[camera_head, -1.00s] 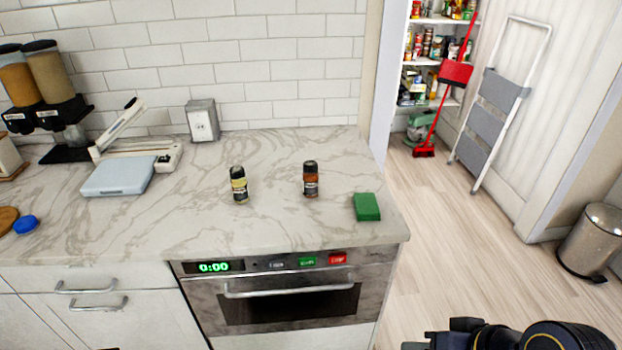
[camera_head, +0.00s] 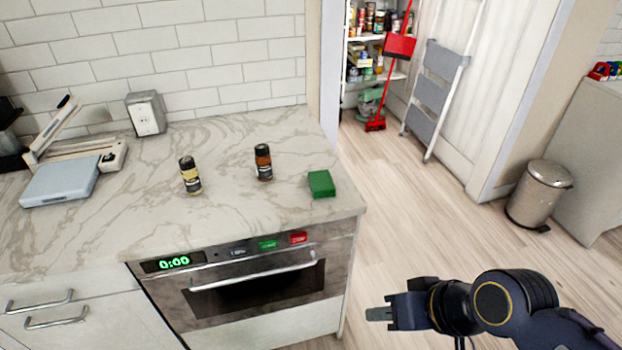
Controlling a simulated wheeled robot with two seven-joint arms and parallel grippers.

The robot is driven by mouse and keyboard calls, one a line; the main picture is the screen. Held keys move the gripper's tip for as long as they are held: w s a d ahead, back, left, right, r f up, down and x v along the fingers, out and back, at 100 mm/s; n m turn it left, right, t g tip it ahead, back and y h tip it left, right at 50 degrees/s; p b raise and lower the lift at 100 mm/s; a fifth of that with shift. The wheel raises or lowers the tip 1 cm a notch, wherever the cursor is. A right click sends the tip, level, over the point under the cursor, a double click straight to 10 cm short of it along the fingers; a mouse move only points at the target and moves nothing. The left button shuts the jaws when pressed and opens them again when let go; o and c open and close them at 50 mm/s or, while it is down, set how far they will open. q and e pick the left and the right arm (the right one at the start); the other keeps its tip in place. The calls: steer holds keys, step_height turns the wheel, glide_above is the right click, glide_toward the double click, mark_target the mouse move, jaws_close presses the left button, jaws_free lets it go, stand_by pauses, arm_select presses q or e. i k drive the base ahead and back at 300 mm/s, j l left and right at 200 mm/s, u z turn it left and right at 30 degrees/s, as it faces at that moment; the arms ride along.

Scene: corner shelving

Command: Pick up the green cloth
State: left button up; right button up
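The green cloth (camera_head: 321,184) is a small, thick, block-like green piece. It lies on the marble counter (camera_head: 235,215) near its front right corner. My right gripper (camera_head: 378,314) is at the lower right, in front of the counter's right end and below the counter top. It points left and is well apart from the cloth. Its fingers are seen side-on, so I cannot tell if they are open. My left gripper is out of view.
Two spice jars, one yellow-labelled (camera_head: 190,175) and one reddish (camera_head: 263,162), stand left of the cloth. The oven (camera_head: 250,285) is under the counter. A trash can (camera_head: 539,193) and a step ladder (camera_head: 437,90) stand to the right. The floor between is clear.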

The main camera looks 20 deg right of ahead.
mark_target(321, 185)
steer(key=u, duration=0.85)
steer(key=l+u, duration=0.4)
steer(key=k+l+u, duration=0.15)
steer(key=l+u, duration=0.25)
steer(key=k+l+u, duration=0.15)
steer(key=l+u, duration=0.25)
steer(key=k+l, duration=0.25)
steer(key=l, duration=0.15)
steer(key=k+l+u, duration=0.15)
steer(key=l, duration=0.3)
steer(key=k+l, duration=0.35)
steer(key=i+l+u, duration=0.05)
